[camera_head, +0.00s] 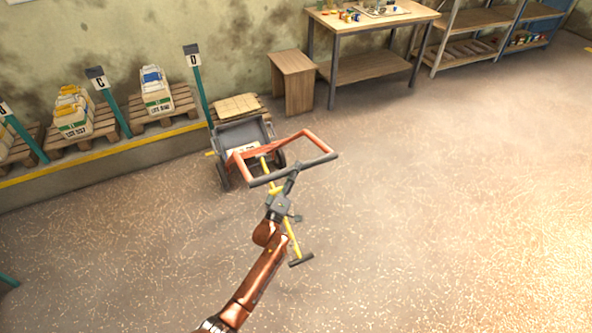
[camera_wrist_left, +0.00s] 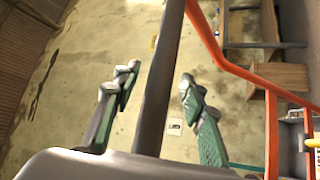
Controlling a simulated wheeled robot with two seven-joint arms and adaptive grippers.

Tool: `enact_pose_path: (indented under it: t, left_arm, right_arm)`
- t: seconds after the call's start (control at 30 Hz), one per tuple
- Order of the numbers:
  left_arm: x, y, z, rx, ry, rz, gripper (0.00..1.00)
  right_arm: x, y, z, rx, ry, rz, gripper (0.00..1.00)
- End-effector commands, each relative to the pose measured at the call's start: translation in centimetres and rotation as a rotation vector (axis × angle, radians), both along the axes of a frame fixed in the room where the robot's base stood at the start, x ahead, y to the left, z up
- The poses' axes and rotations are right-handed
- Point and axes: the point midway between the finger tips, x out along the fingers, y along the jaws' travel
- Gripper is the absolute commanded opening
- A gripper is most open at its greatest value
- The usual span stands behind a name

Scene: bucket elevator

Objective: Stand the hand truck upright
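The hand truck has a red-orange tubular frame (camera_head: 316,139) with a dark crossbar handle (camera_head: 318,162). It is tilted, its handle end toward me, in the middle of the head view. My left gripper (camera_head: 291,180) is at the crossbar. In the left wrist view the dark bar (camera_wrist_left: 159,75) runs between the two fingers (camera_wrist_left: 158,85), with a gap visible on both sides, so the gripper is open around it. The red-orange frame (camera_wrist_left: 238,71) shows to the right there. My right gripper is not in view.
Pallets with sacks (camera_head: 157,92) line the left wall. A wooden box (camera_head: 293,80) and workbench (camera_head: 372,67) stand behind. The floor at right is clear.

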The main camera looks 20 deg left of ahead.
Motion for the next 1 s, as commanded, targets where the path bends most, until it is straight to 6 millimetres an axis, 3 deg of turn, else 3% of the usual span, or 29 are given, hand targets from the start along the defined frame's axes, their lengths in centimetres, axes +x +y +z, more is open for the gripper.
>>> enact_pose_path:
  t: [0.37,0.9,1.0]
  left_arm:
    - [0.65,-0.01,0.26,0.001,0.000,0.000,0.39]
    - [0.63,-0.02,0.23,0.001,0.001,0.000,0.01]
    - [0.63,-0.02,0.23,0.001,0.001,0.000,0.00]
  right_arm:
    - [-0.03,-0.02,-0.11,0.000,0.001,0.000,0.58]
    - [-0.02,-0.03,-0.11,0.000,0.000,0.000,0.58]
    - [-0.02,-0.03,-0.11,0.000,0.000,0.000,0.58]
